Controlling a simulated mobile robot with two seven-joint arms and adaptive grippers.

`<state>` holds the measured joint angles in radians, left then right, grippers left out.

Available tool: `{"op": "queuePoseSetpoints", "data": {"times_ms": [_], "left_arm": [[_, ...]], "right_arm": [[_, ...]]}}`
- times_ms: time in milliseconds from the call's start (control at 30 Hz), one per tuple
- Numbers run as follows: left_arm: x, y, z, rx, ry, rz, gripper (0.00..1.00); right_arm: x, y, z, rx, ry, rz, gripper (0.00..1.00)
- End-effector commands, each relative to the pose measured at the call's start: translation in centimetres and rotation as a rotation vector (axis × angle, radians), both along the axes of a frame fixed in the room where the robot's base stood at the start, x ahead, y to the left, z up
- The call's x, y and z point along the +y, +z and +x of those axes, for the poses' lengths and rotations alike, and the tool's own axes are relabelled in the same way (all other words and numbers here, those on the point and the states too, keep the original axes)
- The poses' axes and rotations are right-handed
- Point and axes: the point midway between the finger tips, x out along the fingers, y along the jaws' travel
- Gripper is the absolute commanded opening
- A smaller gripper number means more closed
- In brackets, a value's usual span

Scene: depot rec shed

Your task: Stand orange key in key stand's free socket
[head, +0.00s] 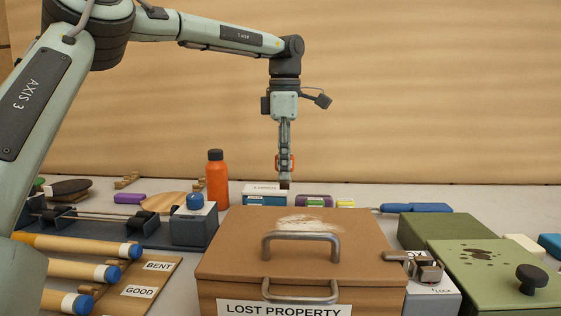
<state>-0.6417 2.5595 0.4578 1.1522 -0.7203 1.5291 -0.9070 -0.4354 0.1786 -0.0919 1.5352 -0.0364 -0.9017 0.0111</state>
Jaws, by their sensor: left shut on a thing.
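My left gripper (285,165) points straight down behind the lost property box. It is shut on the orange key (292,161), of which only orange edges show on both sides of the fingers. A small dark tip shows just below the fingers, close to the blue and white box; I cannot tell whether they touch. I cannot make out the key stand or its free socket; the lost property box hides part of the table there. My right gripper is not in view.
The brown lost property box (240,246) with metal handles fills the front middle. An orange bottle (217,181) stands left of the gripper. A blue and white box (265,199) and a purple item (314,201) lie behind the lid. Green cases (440,228) stand at right.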

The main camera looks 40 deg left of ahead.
Motion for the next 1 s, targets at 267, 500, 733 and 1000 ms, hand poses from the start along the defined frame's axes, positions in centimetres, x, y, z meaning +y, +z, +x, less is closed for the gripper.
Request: {"op": "queuePoseSetpoints", "data": {"times_ms": [267, 500, 733, 1000], "left_arm": [[0.0, -1.8, 0.0, 0.001, 0.000, 0.000, 0.00], [0.0, -4.2, 0.0, 0.001, 0.000, 0.000, 0.00], [0.0, -5.8, 0.0, 0.000, 0.000, 0.000, 0.00], [0.0, -6.9, 0.0, 0.000, 0.000, 0.000, 0.00]], "right_arm": [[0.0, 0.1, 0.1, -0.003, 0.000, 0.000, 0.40], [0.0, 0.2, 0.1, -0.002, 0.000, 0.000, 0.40], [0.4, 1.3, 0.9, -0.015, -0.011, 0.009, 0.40], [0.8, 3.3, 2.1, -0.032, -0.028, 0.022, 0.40]]}}
